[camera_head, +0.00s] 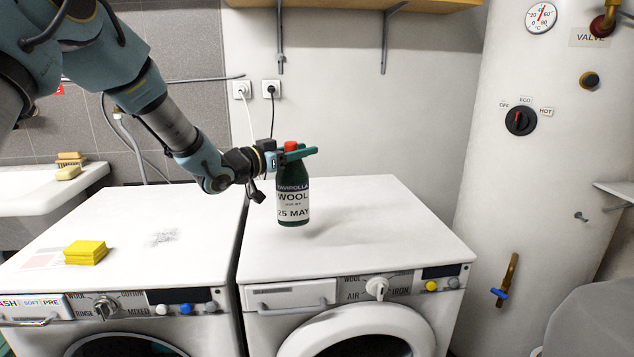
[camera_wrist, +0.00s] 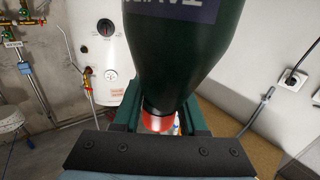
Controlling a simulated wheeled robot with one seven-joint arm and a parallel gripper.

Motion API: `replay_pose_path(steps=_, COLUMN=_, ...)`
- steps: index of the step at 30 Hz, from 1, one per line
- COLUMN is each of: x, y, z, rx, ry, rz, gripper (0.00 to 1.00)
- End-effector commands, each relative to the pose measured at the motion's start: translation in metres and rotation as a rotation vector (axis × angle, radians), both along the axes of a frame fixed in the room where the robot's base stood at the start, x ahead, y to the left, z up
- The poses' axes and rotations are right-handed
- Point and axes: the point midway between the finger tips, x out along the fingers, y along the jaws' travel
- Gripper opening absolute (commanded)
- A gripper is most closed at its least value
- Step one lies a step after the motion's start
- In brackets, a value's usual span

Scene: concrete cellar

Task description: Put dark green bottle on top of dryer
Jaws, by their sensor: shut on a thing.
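The dark green bottle (camera_head: 292,175) has a red cap and a white and navy label reading WOOL and 25 MAY. My gripper (camera_head: 298,152) is shut on its neck, just below the cap, and holds it upright. The bottle is over the left part of the white top of the dryer (camera_head: 385,222), the right-hand machine. A soft shadow lies on the top beside its base; I cannot tell whether the base touches. In the wrist view the bottle (camera_wrist: 180,50) fills the upper middle, between the green fingers of my gripper (camera_wrist: 158,118).
A washing machine (camera_head: 130,235) stands close on the left, with yellow sponges (camera_head: 86,252) on top. A white boiler (camera_head: 545,170) stands to the right. A wooden shelf (camera_head: 350,4) hangs on the wall above. The rest of the dryer top is clear.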

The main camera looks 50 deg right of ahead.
Motion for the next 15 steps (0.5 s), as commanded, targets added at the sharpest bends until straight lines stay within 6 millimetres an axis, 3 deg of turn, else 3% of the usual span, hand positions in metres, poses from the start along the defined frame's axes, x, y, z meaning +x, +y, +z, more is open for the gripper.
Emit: replay_pose_path(steps=15, x=-0.001, y=-0.001, z=-0.055, rx=-0.003, ry=0.0, rz=-0.002, gripper=0.0)
